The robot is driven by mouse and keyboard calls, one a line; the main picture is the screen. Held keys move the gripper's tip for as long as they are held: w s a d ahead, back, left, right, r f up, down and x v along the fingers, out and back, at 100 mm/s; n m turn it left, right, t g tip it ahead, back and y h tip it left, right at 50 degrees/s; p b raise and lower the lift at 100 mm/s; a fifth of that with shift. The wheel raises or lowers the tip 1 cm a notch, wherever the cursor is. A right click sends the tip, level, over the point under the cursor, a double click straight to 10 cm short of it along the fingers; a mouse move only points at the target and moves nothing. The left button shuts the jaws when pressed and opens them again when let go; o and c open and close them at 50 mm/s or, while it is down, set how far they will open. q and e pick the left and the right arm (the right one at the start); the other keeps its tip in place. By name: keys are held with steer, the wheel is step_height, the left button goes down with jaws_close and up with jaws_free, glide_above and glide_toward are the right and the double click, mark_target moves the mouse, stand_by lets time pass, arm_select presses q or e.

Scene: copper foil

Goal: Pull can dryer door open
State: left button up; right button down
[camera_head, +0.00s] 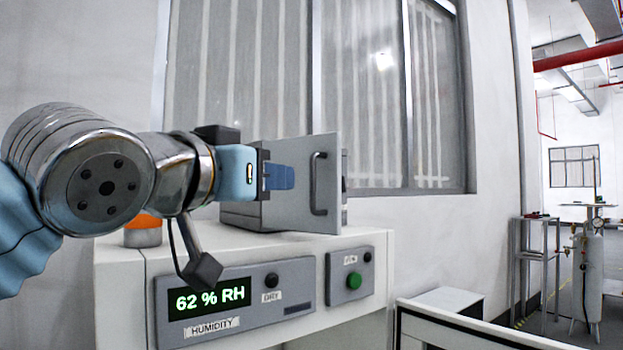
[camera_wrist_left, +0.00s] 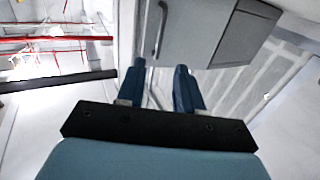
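The can dryer is a grey box on top of a white cabinet. Its flat grey door (camera_head: 297,205) carries a dark bar handle (camera_head: 318,184) near the right edge. I cannot tell whether the door is fully shut or slightly ajar. My left gripper (camera_head: 285,177) is in front of the door, left of the handle, and hides part of the box. In the left wrist view the door (camera_wrist_left: 200,25) and handle (camera_wrist_left: 160,30) lie beyond the fingertips (camera_wrist_left: 160,63). The blue fingers are apart with nothing between them. My right gripper is not in view.
The white cabinet (camera_head: 120,290) has a humidity panel (camera_head: 240,297) reading 62 % RH and a green button (camera_head: 354,280). An orange-topped object (camera_head: 143,230) stands behind my left arm. A white bench (camera_head: 470,335) is at lower right; a gas cylinder (camera_head: 588,275) stands far right.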

mark_target(312, 181)
arm_select(q)
steer(key=p+x, duration=0.2)
steer(key=x, duration=0.8)
steer(key=shift+w+d+p, duration=0.1)
steer(key=shift+d+p, duration=0.1)
steer(key=shift+p, duration=0.1)
steer(key=shift+w+d, duration=0.2)
steer(key=shift+w, duration=0.2)
jaws_close()
stand_by(0.5)
